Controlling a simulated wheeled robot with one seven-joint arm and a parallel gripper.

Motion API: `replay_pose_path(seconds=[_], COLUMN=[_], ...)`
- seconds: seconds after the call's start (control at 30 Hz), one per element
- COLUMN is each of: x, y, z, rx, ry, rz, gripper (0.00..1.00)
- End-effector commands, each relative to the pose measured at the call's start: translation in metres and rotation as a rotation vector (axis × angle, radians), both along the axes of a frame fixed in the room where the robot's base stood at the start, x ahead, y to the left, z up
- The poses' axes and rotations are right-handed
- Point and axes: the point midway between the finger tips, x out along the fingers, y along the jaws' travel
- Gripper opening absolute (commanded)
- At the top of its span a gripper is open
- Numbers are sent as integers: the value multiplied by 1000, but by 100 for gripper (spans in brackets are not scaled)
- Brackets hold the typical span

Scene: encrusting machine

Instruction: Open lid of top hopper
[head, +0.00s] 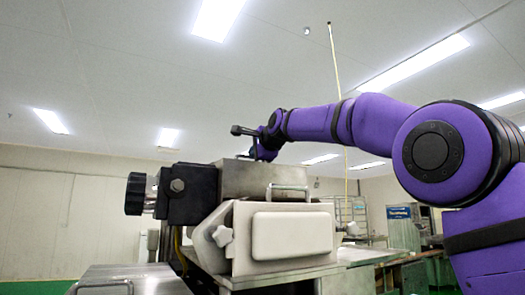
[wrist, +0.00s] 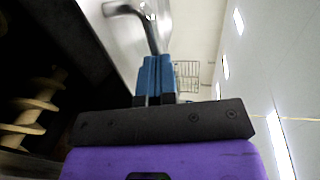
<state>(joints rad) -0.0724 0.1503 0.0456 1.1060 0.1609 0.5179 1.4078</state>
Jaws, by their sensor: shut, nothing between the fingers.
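The top hopper (head: 262,180) is a grey metal box on top of the machine in the head view. My gripper (head: 254,153) is just above its top edge, fingers pointing down. In the wrist view my gripper (wrist: 155,62) has its blue fingers together, empty. A bent metal handle (wrist: 145,25) stands on a pale metal surface (wrist: 105,25), likely the lid, right at the fingertips. I cannot tell whether they touch.
A dark space with a cream spiral screw (wrist: 35,110) shows at the left of the wrist view. A black block with a knob (head: 177,187) stands left of the hopper, and a white-covered front unit (head: 290,232) with a handle is before it. Above is free.

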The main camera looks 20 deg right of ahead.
Motion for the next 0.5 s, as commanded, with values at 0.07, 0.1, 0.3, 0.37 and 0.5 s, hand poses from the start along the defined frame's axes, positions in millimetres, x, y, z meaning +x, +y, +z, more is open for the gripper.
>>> replay_pose_path(seconds=[0.07,0.1,0.3,0.37,0.5], x=[15,21,41,44,45], y=[3,4,8,9,9], z=[-1,-2,-2,-1,-1], rx=[1,1,0,0,0], ry=[0,1,1,1,0], rz=[0,0,0,0,0], gripper=[0,0,0,0,0])
